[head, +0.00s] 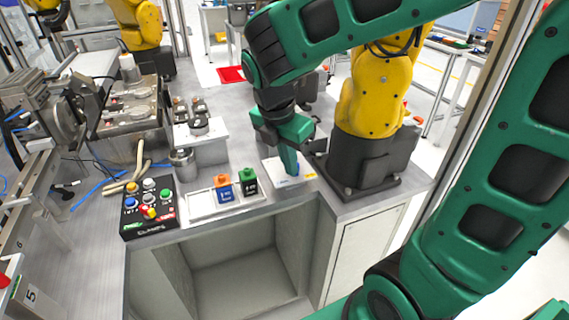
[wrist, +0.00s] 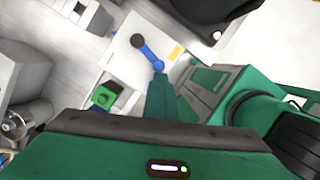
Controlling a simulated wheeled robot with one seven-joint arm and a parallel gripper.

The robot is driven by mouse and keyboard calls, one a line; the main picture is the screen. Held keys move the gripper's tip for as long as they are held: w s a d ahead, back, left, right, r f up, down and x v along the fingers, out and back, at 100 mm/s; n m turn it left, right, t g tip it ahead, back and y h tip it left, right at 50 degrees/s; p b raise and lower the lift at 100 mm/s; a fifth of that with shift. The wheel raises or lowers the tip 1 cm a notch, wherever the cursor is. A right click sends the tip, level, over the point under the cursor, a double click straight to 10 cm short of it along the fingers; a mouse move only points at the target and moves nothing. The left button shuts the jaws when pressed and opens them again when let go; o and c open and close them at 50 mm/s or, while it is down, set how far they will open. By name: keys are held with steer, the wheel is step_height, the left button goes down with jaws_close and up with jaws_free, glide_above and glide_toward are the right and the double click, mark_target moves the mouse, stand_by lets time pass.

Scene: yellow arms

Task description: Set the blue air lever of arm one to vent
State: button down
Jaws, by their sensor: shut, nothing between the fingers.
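The blue air lever (wrist: 149,54) shows in the wrist view on a white plate (wrist: 122,62). A dark round knob is at its upper-left end, and its blue lower-right end is close to my fingertips. My gripper (wrist: 160,82) is shut and empty, with its fingers at that blue end; I cannot tell whether they touch it. In the head view my gripper (head: 291,170) points down over the white plate (head: 272,170) beside the base of a yellow arm (head: 374,95). There the gripper mostly hides the lever. Any vent marking is too small to read.
A green block (head: 247,181) and an orange-topped blue block (head: 224,188) stand in a white tray (head: 202,203) left of the plate. A black button box (head: 148,208) is further left. The yellow arm's dark base (head: 362,165) stands close on the right. The counter's front edge is near.

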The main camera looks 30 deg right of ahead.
steer(key=shift+w+d+r, duration=0.45)
steer(key=shift+w, duration=0.1)
steer(key=shift+w+a+f, duration=0.1)
steer(key=shift+w+f, duration=0.1)
steer(key=shift+w, duration=0.1)
steer(key=shift+w+a+f, duration=0.5)
steer(key=shift+w+f, duration=0.2)
steer(key=shift+f, duration=0.05)
steer(key=s+a+r, duration=0.4)
steer(key=s+r, duration=0.2)
steer(key=r, duration=0.5)
steer(key=shift+a, duration=0.15)
